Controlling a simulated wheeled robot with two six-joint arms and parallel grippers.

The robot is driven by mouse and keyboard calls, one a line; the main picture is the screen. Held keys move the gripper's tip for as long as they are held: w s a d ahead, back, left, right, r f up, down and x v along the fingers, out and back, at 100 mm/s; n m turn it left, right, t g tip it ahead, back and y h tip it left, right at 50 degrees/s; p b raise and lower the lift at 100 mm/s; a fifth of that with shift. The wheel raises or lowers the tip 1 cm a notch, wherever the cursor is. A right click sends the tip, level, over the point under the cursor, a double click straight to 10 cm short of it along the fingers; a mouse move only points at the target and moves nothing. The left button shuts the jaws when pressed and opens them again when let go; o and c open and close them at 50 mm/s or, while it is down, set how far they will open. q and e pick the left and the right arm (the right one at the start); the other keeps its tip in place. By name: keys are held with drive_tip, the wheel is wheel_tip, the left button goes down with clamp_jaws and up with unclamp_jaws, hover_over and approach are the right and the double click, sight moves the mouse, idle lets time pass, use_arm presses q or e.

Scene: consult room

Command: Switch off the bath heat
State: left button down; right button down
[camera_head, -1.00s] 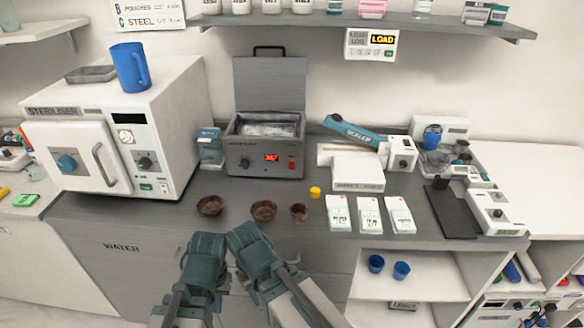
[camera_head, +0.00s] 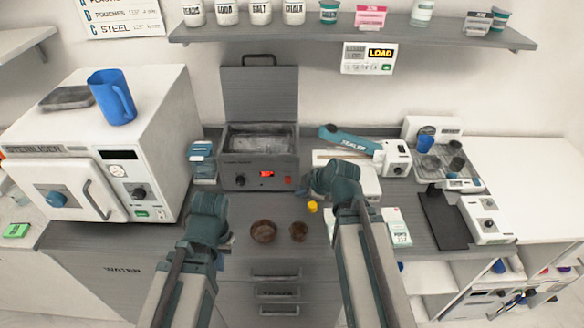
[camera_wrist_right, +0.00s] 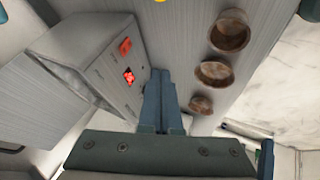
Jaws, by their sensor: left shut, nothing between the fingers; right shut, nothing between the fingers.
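The bath (camera_head: 260,140) is a grey box with its lid raised, at the back centre of the counter. Its front has a dark knob (camera_head: 240,180), a lit red display (camera_head: 267,174) and a red switch (camera_head: 288,181) at the right. In the right wrist view the switch (camera_wrist_right: 125,46) and the glowing display (camera_wrist_right: 129,77) show on the panel. My right gripper (camera_head: 304,190) is shut and empty, in front of the panel's right end, close to the switch; I cannot tell if it touches. My left gripper (camera_head: 210,205) is shut and empty, left of the bowls.
Brown bowls (camera_head: 263,231) and a small yellow cap (camera_head: 312,207) sit on the counter in front of the bath. The steriliser (camera_head: 75,150), with a blue mug (camera_head: 112,97) on top, stands left. A sealer (camera_head: 396,158) stands right. A shelf (camera_head: 350,35) hangs above.

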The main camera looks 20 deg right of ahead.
drive_tip(key=shift+w+d+r, duration=0.45)
drive_tip(key=shift+d+r, duration=0.05)
drive_tip(key=shift+d, duration=0.15)
drive_tip(key=b, duration=0.8)
approach(285, 184)
drive_tip(key=f, duration=0.1)
drive_tip(key=s+a+f, duration=0.1)
drive_tip(key=f, duration=0.1)
drive_tip(key=a+f, duration=0.1)
drive_tip(key=shift+s+a+f, duration=0.15)
drive_tip(key=shift+s+f, duration=0.05)
drive_tip(key=shift+s, duration=0.15)
drive_tip(key=w, duration=0.2)
drive_tip(key=r, duration=0.1)
drive_tip(key=shift+w+d+p, duration=0.35)
drive_tip(key=shift+w+p, duration=0.05)
drive_tip(key=shift+w+d, duration=0.2)
drive_tip(key=shift+w, duration=0.25)
